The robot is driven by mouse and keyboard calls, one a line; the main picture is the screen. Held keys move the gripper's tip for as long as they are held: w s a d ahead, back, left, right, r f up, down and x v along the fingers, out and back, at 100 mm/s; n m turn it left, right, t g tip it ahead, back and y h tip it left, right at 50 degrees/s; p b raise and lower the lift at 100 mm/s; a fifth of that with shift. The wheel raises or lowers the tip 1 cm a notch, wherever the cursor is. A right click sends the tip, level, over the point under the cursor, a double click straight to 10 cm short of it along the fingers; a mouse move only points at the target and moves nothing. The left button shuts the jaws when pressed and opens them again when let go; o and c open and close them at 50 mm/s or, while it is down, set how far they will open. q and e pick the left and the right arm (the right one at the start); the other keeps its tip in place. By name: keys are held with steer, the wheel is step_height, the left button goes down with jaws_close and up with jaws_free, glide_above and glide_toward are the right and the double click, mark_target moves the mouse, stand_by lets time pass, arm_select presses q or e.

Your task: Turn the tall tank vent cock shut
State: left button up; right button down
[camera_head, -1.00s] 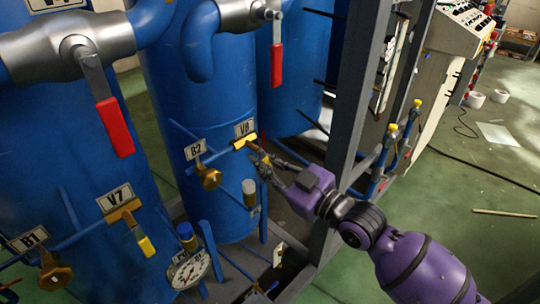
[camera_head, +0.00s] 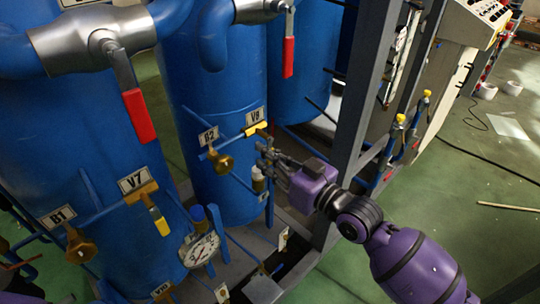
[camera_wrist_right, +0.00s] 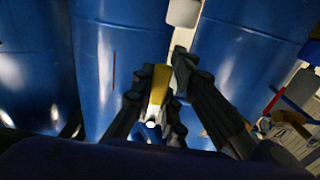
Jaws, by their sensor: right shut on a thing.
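The cock marked V8 (camera_head: 257,128), with a yellow and brass body and handle, is on a thin blue pipe in front of the middle blue tank (camera_head: 215,60). My right gripper (camera_head: 264,150) is at the cock, reaching in from the right. In the right wrist view, a yellow handle (camera_wrist_right: 158,84) is between its two dark fingers, which are shut on it. The head view does not clearly show the handle's angle, as the fingers cover part of it. My left gripper is not in view.
The brass valve B2 (camera_head: 222,163) is just left of the cock. A grey frame post (camera_head: 362,100) stands close behind my right arm.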

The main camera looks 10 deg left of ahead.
steer(key=c, duration=1.7)
jaws_free()
steer(key=v, duration=1.2)
